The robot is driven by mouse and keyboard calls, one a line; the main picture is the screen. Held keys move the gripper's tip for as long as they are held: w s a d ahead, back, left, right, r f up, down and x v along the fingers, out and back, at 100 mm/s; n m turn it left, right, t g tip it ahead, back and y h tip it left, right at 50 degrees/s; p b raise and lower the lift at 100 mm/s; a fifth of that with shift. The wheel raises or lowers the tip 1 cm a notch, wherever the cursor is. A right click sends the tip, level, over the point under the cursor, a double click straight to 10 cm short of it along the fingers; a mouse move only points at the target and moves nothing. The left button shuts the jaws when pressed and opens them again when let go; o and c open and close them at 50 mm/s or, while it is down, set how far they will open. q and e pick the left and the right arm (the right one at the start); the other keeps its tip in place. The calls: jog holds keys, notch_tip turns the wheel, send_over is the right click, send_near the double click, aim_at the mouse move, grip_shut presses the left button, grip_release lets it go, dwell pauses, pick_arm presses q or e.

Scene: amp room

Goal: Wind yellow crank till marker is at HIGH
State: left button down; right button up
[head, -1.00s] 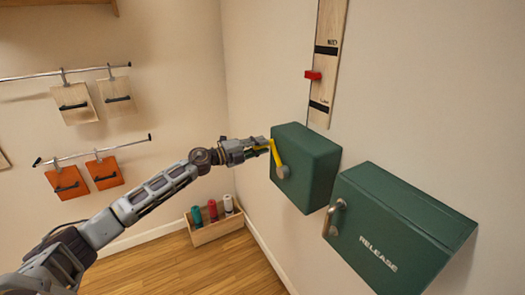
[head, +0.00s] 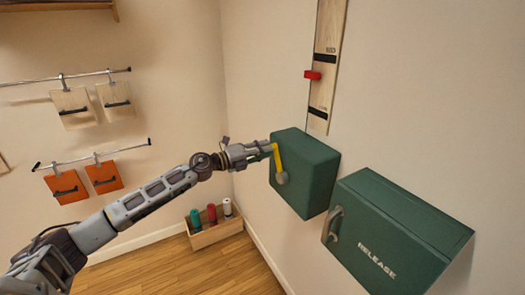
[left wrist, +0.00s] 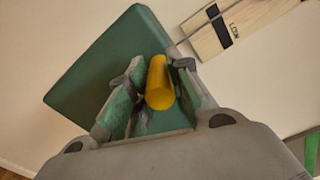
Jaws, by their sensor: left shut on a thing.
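The yellow crank (head: 278,160) is on the front of a green box (head: 312,170) fixed to the wall. Its arm points up from a grey hub. My left gripper (head: 268,147) is shut on the crank's yellow handle, which shows between the fingers in the left wrist view (left wrist: 159,84). The red marker (head: 313,75) sits on a wooden scale board (head: 325,60) above the box, between two black bands. The upper band carries small lettering, too small to read in the head view. My right gripper is out of view.
A second green box (head: 395,235) marked RELEASE, with a metal handle (head: 332,224), is at the lower right. A wooden crate (head: 215,233) with several coloured cylinders stands on the floor. Clipped boards hang from rails (head: 92,156) at the left.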

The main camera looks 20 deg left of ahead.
pick_arm(q)
jog(key=c, duration=1.3)
grip_release()
jog(key=shift+d+r, duration=0.15)
jog(key=shift+r, duration=0.1)
jog(key=shift+o, duration=0.2)
jog(key=shift+s+d, duration=0.1)
jog(key=shift+s, duration=0.05)
jog(key=shift+s+a+f, duration=0.1)
jog(key=shift+a+f, duration=0.15)
jog(key=shift+a, duration=0.05)
jog(key=v, duration=1.1)
jog(key=shift+s, duration=0.25)
jog(key=shift+r, duration=0.2)
